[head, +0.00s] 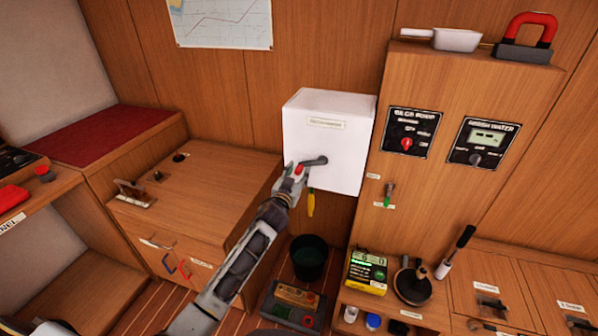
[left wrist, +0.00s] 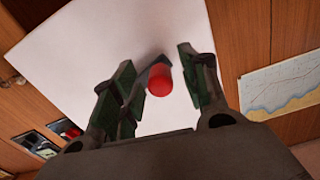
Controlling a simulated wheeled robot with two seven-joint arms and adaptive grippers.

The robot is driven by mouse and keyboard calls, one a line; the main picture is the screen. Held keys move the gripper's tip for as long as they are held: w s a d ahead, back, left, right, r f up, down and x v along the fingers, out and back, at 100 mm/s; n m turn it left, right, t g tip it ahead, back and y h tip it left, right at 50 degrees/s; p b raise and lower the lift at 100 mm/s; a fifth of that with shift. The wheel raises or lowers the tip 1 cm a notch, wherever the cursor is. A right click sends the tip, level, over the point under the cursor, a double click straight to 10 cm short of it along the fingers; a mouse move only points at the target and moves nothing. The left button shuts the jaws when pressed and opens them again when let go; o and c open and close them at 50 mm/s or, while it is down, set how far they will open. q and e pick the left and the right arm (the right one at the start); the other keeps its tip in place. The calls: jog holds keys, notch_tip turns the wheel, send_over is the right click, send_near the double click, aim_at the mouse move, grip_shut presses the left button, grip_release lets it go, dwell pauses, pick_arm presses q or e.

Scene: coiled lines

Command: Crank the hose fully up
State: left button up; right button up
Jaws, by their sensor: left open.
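The hose reel is a white box (head: 334,152) with a label, mounted on the wooden wall. A dark crank arm (head: 316,160) is on its front face, with a red knob (head: 299,170) at its end. A yellow hose end (head: 310,204) hangs below the box. My left gripper (head: 293,172) is at the knob, reaching up from below. My right gripper is not in view.
A wooden cabinet with dark panels (head: 412,133) stands to the right of the box. A dark bucket (head: 309,258) and a toolbox (head: 291,306) are on the floor below. A wooden counter (head: 205,190) is to the left.

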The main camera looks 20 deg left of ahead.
pick_arm(q)
jog(key=shift+w, duration=0.75)
jog(key=shift+c, duration=0.2)
grip_shut()
